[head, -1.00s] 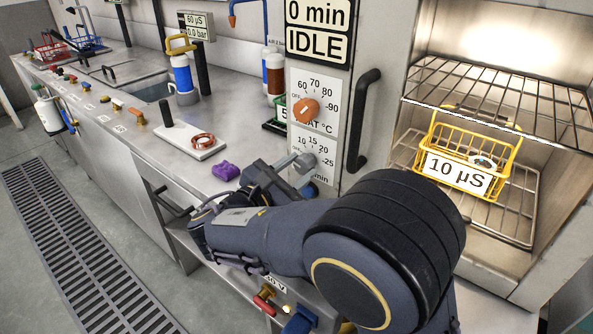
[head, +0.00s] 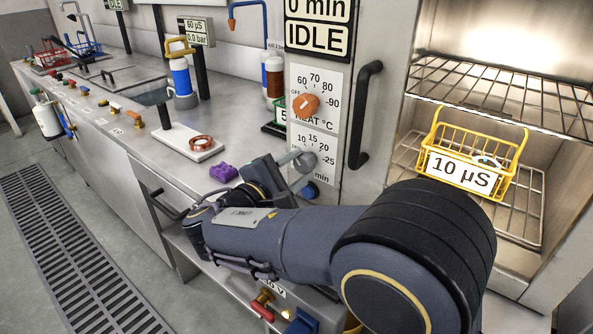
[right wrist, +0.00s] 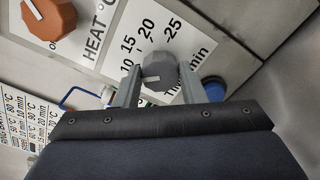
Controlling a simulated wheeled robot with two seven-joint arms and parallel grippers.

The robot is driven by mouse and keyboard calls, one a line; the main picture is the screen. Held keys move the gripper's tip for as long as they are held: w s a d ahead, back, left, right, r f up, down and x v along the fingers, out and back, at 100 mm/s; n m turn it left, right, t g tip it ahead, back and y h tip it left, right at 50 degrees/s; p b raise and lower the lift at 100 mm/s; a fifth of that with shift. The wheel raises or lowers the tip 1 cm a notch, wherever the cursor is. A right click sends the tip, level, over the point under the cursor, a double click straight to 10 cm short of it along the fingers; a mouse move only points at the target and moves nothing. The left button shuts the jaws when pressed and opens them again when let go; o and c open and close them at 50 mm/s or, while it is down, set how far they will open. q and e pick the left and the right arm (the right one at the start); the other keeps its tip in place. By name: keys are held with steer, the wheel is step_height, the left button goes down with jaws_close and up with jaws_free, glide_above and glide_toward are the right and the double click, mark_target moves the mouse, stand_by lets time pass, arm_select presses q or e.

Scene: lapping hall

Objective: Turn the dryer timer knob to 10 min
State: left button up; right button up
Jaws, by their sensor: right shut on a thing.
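The grey timer knob (head: 305,161) sits on the lower white dial of the dryer panel, marked from OFF through 10, 15, 20 and 25 min. In the right wrist view the knob (right wrist: 160,68) is between the two fingers of my right gripper (right wrist: 158,86), which is shut on it. A short white mark on the knob's face points left there. In the head view my right gripper (head: 291,165) reaches the knob from the left, partly hiding the dial. The display (head: 318,28) reads 0 min, IDLE. My left gripper is not in view.
The orange heat knob (head: 306,105) is just above the timer dial, and a blue button (head: 309,190) just below. A vertical door handle (head: 364,115) stands to the right. The open chamber holds a yellow basket (head: 472,175). A purple object (head: 223,172) lies on the counter.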

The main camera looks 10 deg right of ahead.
stand_by(0.3)
steer(key=o, duration=1)
steer(key=p+v, duration=0.1)
steer(key=v, duration=0.6)
steer(key=shift+s+a, duration=0.25)
steer(key=shift+a, duration=0.1)
steer(key=shift+a+f, duration=0.1)
